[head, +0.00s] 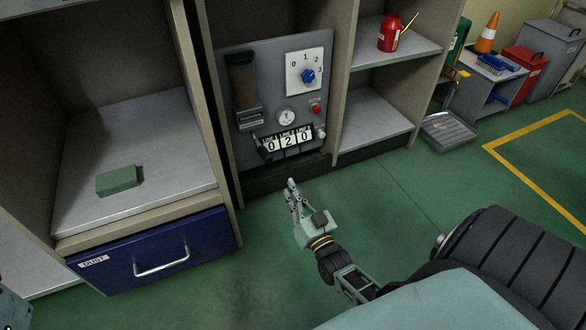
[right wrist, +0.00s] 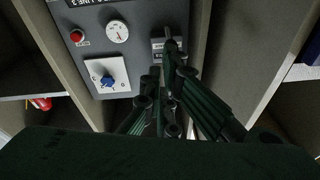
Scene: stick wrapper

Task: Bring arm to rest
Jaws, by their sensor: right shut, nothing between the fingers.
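My right gripper (head: 293,190) is in the middle of the head view, in front of the lower part of a grey control panel. Its fingers are together with nothing between them, and it is apart from the panel. In the right wrist view my right gripper (right wrist: 168,95) shows its dark fingers pointing up toward the panel (right wrist: 135,25). My left gripper is not in view; only a small bit of a grey-green part shows at the lower left edge of the head view.
The grey panel (head: 262,70) carries a blue knob (head: 308,76), a gauge, a red button and number flaps (head: 287,139). A green block (head: 118,180) lies on the left shelf above a blue drawer (head: 155,262). A red bottle (head: 390,34) stands on the right shelf.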

